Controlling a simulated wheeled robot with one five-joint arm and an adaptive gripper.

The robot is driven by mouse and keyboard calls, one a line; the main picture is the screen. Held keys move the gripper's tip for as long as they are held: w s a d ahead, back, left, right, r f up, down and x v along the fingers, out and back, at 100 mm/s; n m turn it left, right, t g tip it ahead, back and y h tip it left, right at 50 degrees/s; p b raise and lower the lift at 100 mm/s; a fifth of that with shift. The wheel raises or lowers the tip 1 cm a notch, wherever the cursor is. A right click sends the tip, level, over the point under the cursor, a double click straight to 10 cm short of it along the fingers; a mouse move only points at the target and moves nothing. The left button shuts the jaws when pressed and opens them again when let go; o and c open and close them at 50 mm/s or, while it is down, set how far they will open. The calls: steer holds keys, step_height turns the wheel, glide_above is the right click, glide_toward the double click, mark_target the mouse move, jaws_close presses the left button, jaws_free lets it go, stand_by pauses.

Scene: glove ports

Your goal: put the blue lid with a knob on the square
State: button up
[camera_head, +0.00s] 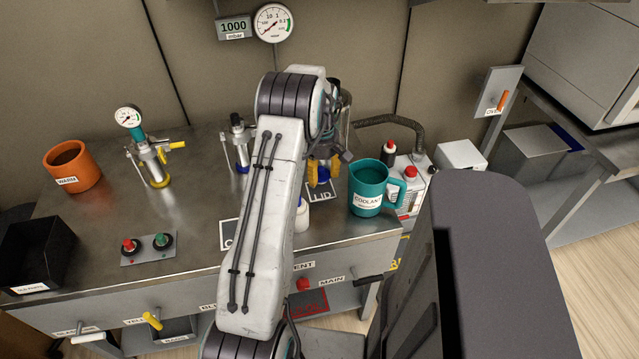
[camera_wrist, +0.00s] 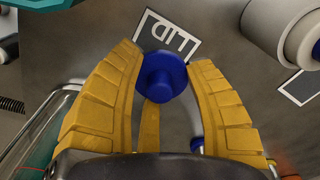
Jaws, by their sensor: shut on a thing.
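The blue lid with a knob (camera_wrist: 163,76) is between the yellow fingertips of my gripper (camera_wrist: 169,60) in the wrist view. My gripper is shut on it. The white-outlined square marked LID (camera_wrist: 184,37) lies on the grey bench top, just beyond the lid in that view, and the lid covers part of its near edge. The gap between lid and bench cannot be told. In the head view my gripper (camera_head: 321,186) is over the square (camera_head: 322,196), left of the teal mug, and mostly hides the lid.
A teal COOLANT mug (camera_head: 366,188) stands close to the right of my gripper. A white bottle (camera_head: 301,216) stands close on its left, partly behind my arm. A second outlined label (camera_head: 229,234) lies further left. Valve fittings (camera_head: 150,160) stand at the back left.

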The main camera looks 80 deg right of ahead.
mark_target(321, 190)
steer(key=shift+f, duration=2.1)
steer(key=shift+f, duration=0.15)
steer(key=o, duration=0.8)
step_height(321, 190, up, 12)
steer(key=shift+r, duration=0.2)
